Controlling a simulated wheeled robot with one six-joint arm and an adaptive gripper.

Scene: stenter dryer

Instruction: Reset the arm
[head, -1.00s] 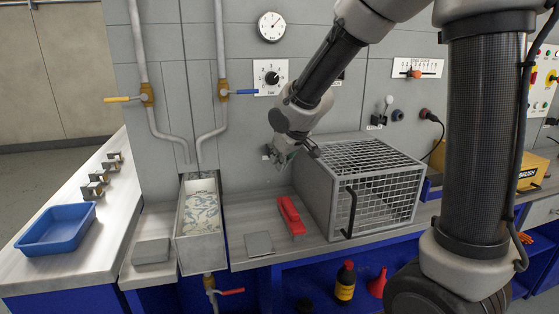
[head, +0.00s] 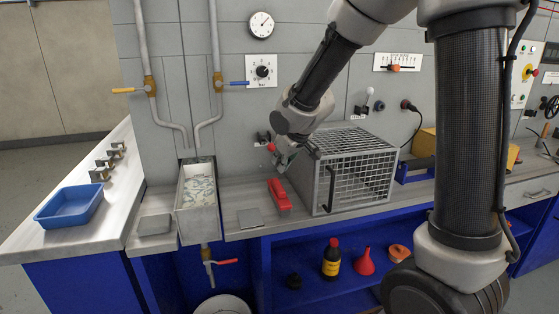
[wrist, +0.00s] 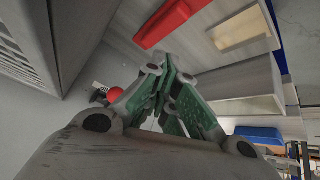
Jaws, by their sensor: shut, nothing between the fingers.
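My arm reaches in from the upper right of the head view. My gripper (head: 283,163) hangs near the panel wall, just left of the wire cage (head: 345,172) and above the bench. In the wrist view the green fingers of my gripper (wrist: 170,125) come together with nothing between them. A red-handled thing (head: 278,195) lies on the bench below the gripper; it also shows in the wrist view (wrist: 175,20). A red knob (head: 271,147) on the wall is close beside the gripper, and it shows in the wrist view (wrist: 115,94); I cannot tell if they touch.
A white trough (head: 197,210) with patterned cloth or liquid stands left of the gripper. A blue tray (head: 70,204) lies on the left bench. Valve pipes run up the wall. A dark bottle (head: 331,262) and a red funnel (head: 364,262) stand on the lower shelf.

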